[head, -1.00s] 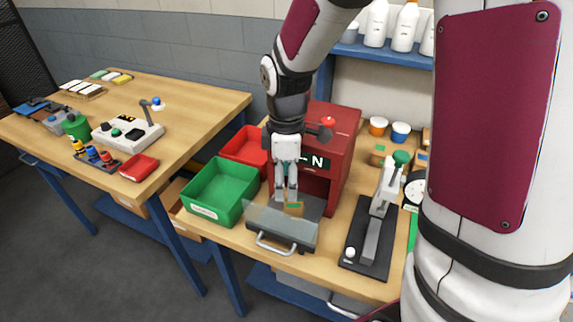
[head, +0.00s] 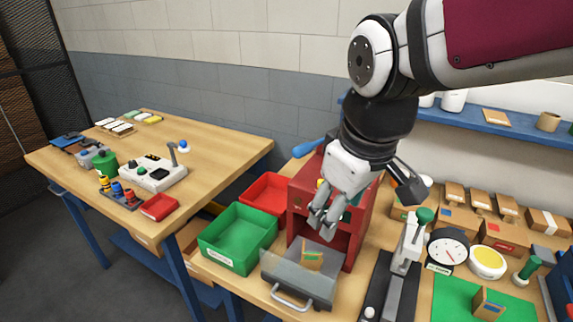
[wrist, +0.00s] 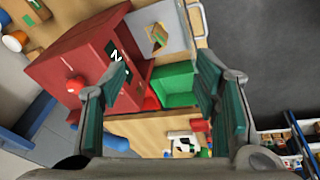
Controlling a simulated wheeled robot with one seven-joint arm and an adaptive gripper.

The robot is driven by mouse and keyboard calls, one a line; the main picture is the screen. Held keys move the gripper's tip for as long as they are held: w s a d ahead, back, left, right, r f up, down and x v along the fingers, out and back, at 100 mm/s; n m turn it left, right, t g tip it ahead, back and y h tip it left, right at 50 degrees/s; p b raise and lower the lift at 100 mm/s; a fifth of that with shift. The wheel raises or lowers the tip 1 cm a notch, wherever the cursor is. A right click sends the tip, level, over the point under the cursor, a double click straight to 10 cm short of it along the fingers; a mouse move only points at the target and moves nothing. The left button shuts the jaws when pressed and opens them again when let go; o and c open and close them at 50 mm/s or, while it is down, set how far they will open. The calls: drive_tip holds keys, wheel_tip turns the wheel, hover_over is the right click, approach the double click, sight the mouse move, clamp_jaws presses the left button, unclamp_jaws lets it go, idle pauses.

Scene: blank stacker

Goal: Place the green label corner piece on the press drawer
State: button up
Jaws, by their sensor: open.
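The corner piece (head: 312,260), tan with a green label, stands on the grey press drawer (head: 325,287), which is pulled out of the red press (head: 298,198). The piece also shows on the drawer in the wrist view (wrist: 158,38). My gripper (head: 318,222) is open and empty, above and behind the piece, in front of the press's upper part. It is clear of the piece. In the wrist view my gripper (wrist: 165,88) has its fingers wide apart with nothing between them.
A green bin (head: 237,238) and a red bin (head: 267,194) stand left of the press. A lever tool (head: 405,255) stands right of the drawer. Another tan corner piece (head: 488,303) sits on a green mat (head: 455,300) at right. A second table (head: 215,145) is at left.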

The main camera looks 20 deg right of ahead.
drive_tip(key=s+r+m+t, duration=0.1)
drive_tip(key=s+r+m, duration=0.1)
drive_tip(key=s+m, duration=0.3)
drive_tip(key=shift+s+t, duration=0.4)
drive_tip(key=shift+s, duration=0.45)
drive_tip(key=shift+d, duration=0.1)
